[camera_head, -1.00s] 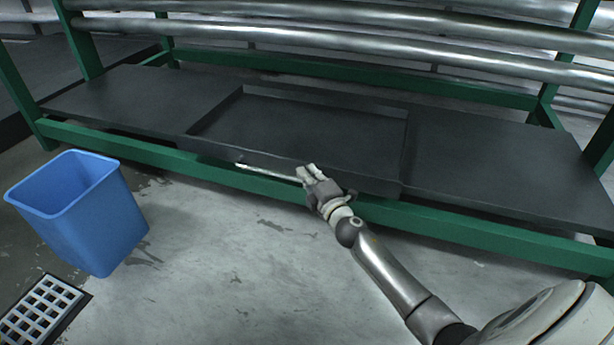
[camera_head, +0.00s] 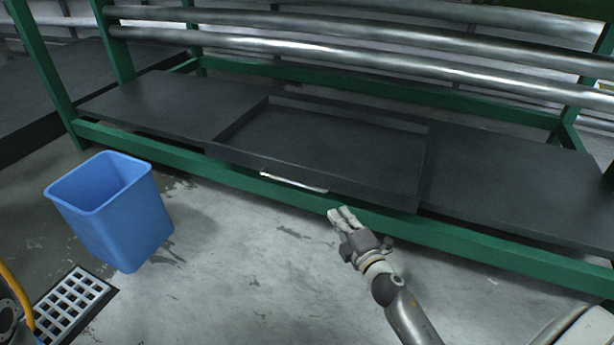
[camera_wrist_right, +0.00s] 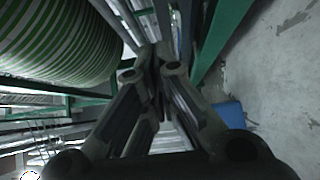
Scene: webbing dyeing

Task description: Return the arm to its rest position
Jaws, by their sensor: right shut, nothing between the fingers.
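My right gripper (camera_head: 341,217) is shut and empty, in front of the green-framed rack in the head view. Its fingers point toward the rack's lower front beam, and it appears apart from the tray. In the right wrist view the fingers (camera_wrist_right: 158,75) meet at their tips with nothing between them. A dark shallow tray (camera_head: 424,170) rests on the rack's dark lower shelf (camera_head: 500,180). A light handle (camera_head: 293,182) shows on the tray's front edge, left of the gripper. My left gripper is not in view.
A blue bin (camera_head: 118,215) stands on the floor at left, with a white floor grate (camera_head: 72,300) below it. Metal rollers (camera_head: 350,55) span the rack above the shelf. The concrete floor (camera_head: 230,270) between bin and right arm is clear. A green-striped roll (camera_wrist_right: 60,40) shows in the wrist view.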

